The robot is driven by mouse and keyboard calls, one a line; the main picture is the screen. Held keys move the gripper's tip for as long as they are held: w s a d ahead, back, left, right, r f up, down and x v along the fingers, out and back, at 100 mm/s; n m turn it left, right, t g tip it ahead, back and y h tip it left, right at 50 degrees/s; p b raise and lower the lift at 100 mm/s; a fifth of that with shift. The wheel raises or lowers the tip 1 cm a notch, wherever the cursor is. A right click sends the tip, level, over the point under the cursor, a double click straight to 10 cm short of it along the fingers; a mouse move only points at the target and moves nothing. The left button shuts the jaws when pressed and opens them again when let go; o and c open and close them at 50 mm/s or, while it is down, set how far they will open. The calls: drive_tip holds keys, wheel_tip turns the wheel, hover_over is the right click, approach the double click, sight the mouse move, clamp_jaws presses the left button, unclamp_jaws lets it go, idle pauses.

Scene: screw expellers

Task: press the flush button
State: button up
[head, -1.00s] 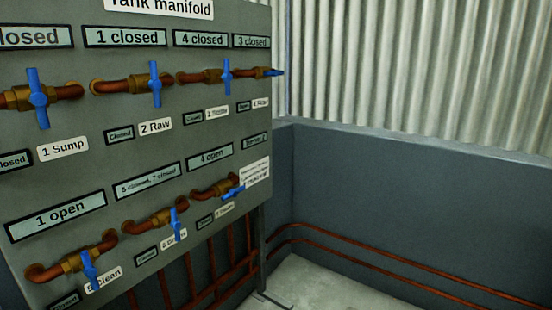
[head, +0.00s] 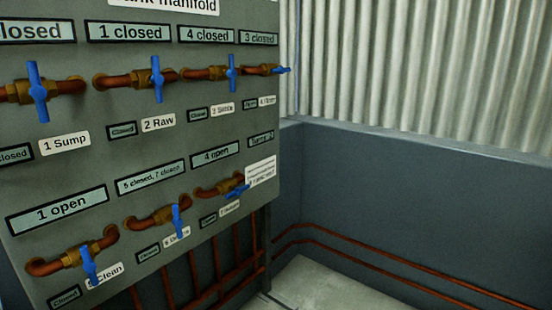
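No flush button that I can make out is in the head view. A grey panel headed "Tank manifold" (head: 120,185) fills the left side. It carries copper pipes with blue valve handles, among them the 1 Sump handle (head: 38,92), the 2 Raw handle (head: 157,80) and a lower handle by the "Clean" label (head: 89,266). Display plates read "1 closed" (head: 127,32), "4 closed" (head: 206,35), "3 closed" (head: 258,39), "1 open" (head: 60,209) and "4 open" (head: 216,156). My gripper is not in view.
A dark blue-grey low wall (head: 400,200) runs behind and to the right, with corrugated metal sheeting (head: 420,70) above. Copper pipes (head: 380,262) run along the wall's foot. Pale floor (head: 330,285) shows clear at the lower middle.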

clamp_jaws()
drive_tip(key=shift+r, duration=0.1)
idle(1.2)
